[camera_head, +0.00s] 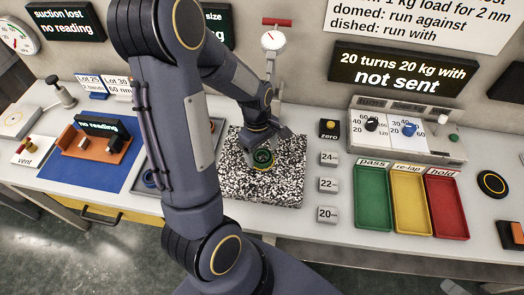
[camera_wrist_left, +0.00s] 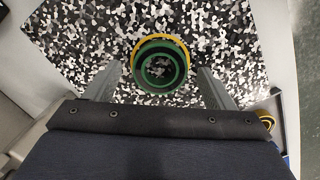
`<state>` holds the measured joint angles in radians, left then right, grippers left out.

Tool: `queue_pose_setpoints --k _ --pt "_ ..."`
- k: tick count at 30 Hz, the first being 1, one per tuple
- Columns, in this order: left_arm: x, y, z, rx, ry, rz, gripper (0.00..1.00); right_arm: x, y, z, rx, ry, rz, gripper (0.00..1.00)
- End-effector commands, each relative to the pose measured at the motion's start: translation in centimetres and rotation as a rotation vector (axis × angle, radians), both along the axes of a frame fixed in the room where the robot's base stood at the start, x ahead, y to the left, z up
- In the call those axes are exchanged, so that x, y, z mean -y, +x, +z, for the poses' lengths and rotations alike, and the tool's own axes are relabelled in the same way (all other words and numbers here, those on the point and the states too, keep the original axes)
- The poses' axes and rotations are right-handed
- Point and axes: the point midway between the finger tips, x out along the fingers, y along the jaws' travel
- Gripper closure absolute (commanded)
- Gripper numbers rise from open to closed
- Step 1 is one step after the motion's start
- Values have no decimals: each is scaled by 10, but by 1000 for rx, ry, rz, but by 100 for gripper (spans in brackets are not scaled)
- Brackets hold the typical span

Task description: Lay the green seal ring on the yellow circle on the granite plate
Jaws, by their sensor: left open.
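The green seal ring (camera_head: 263,157) is over the yellow circle on the speckled granite plate (camera_head: 284,186). In the left wrist view the green ring (camera_wrist_left: 140,71) covers most of the yellow circle (camera_wrist_left: 160,37), whose band shows along the top and right side. The ring looks flat and slightly off toward my wrist; I cannot tell for sure that it touches the plate. My left gripper (camera_wrist_left: 159,70) is open, one finger on each side of the ring, with gaps between fingers and ring. In the head view the gripper partly hides the plate. My right gripper is not in view.
A dial gauge stand (camera_head: 272,42) rises behind the plate. A tray with a blue ring (camera_head: 150,178) lies left, partly hidden by my arm. Weights marked 24, 22 and 20 (camera_head: 328,185) and the green pass tray (camera_head: 373,205) stand right.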

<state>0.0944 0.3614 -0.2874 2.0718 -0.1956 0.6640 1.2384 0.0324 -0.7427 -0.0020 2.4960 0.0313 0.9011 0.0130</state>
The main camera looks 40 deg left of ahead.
Motion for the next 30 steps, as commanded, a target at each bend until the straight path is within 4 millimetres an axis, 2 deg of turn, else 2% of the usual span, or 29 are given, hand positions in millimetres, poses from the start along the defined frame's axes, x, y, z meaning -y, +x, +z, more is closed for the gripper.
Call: queue_pose_setpoints --k 6,13,17,20,24,27,30 --pt "-5 2 39 7 1 0 23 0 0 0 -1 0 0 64" --pt "-7 1 65 8 -1 -6 23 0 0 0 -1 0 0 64" --pt "1 -7 83 61 -28 -87 23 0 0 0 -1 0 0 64" --pt "16 -21 107 159 -60 -235 23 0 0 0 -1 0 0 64" --pt "45 -54 143 359 -71 -541 23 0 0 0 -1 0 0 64" --pt "64 -79 160 494 -37 -765 23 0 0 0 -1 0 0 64" --pt "80 -100 168 602 18 -955 23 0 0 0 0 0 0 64"
